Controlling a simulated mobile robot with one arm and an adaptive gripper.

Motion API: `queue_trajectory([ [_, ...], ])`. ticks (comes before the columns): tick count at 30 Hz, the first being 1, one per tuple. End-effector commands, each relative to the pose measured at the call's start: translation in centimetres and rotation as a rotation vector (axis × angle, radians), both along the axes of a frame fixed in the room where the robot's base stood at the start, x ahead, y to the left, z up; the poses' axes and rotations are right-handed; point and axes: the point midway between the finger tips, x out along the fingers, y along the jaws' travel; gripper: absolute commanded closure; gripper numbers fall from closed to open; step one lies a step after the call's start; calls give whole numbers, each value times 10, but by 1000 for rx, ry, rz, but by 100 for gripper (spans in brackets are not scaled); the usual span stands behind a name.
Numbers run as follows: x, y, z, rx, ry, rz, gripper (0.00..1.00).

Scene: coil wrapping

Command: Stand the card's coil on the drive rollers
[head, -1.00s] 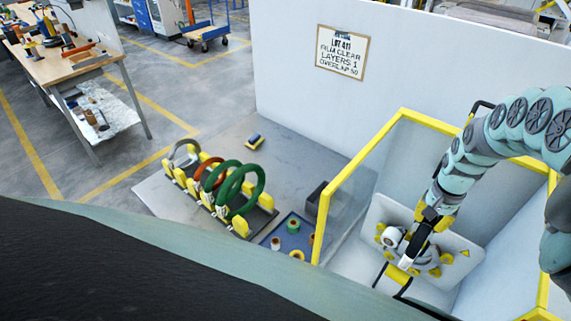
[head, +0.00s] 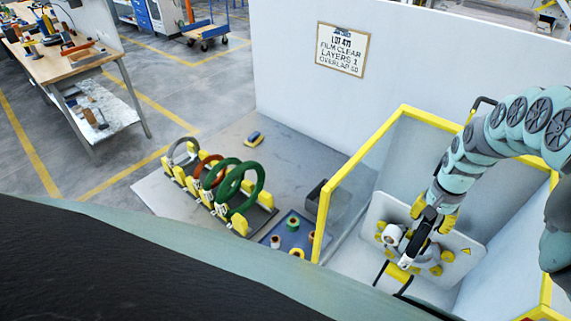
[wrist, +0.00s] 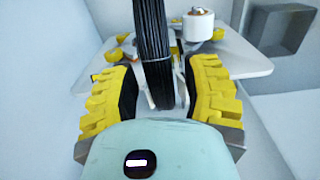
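The black coil (wrist: 154,60) stands upright in the wrist view, a pale band around it. In the head view the coil (head: 421,240) is edge-on at the wrapping machine (head: 462,262), among yellow rollers (head: 435,270). Its lower edge and contact with the rollers are hidden. My gripper (wrist: 162,95) has its yellow fingers on both sides of the coil, with narrow gaps showing; in the head view the gripper (head: 433,215) is over the machine. The card (head: 342,50) on the white wall reads film clear, layers 1, overlap 50; its lot number looks like 471.
A white film roll (head: 391,235) is beside the coil. A yellow-framed guard (head: 325,215) encloses the machine. Left of it are a rack with green (head: 240,188), orange-brown (head: 208,170) and grey (head: 183,152) coils, and a blue tray (head: 282,240) with small rolls.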

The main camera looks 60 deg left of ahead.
Motion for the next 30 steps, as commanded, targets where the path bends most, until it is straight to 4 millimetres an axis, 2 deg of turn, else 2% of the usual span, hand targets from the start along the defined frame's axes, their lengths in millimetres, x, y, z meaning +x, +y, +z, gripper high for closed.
queue_trajectory([
  [11,0,1,4,1,-1,1,51],
  [30,1,-1,70,0,-3,-1,51],
])
